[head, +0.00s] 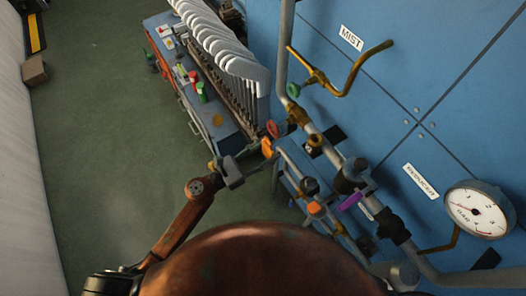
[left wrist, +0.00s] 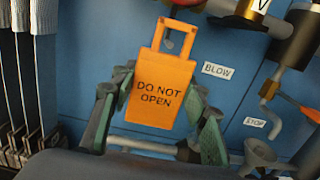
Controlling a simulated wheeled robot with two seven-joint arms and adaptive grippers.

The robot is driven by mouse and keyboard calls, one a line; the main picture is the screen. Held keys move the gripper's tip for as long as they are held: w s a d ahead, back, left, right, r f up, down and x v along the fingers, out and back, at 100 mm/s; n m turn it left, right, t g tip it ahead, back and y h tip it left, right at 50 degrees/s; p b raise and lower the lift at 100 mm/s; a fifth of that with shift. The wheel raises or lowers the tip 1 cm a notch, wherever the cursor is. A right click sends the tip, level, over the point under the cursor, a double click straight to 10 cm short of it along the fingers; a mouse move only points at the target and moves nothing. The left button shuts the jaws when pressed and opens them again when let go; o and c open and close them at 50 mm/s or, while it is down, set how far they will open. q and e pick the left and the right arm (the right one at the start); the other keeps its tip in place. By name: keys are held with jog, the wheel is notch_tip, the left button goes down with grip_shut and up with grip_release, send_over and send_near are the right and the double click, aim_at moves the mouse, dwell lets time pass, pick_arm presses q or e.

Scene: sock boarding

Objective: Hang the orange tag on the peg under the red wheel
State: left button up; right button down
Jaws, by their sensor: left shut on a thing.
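The orange tag (left wrist: 158,95), marked "DO NOT OPEN" and with a square loop at its top, fills the middle of the left wrist view. My left gripper (left wrist: 160,108) is shut on it, one finger at each side. The tag is upright with a slight tilt. In the head view the left gripper (head: 253,160) reaches in from the lower left, with the small orange tag (head: 267,147) at its tip. The red wheel (head: 272,129) shows just above the tag there. My right gripper is not in view.
Pipes and valves run along the blue wall (head: 400,100), with a purple handle (head: 350,200) and a pressure gauge (head: 478,210). A workbench (head: 215,120) with a row of white sock boards (head: 225,45) stands behind the gripper. Labels "BLOW" (left wrist: 218,71) and "STOP" (left wrist: 255,122) are on the wall.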

pick_arm(q)
jog(key=shift+x, duration=1.25)
jog(key=shift+w+d+f+b, duration=0.45)
jog(key=shift+d+f, duration=0.1)
jog(key=shift+f, duration=0.15)
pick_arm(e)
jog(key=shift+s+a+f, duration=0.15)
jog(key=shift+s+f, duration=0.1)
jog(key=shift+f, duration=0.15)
pick_arm(q)
jog(key=o, duration=1)
jog(key=shift+o, duration=0.7)
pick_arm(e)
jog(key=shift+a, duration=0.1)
pick_arm(q)
jog(key=shift+s, duration=0.1)
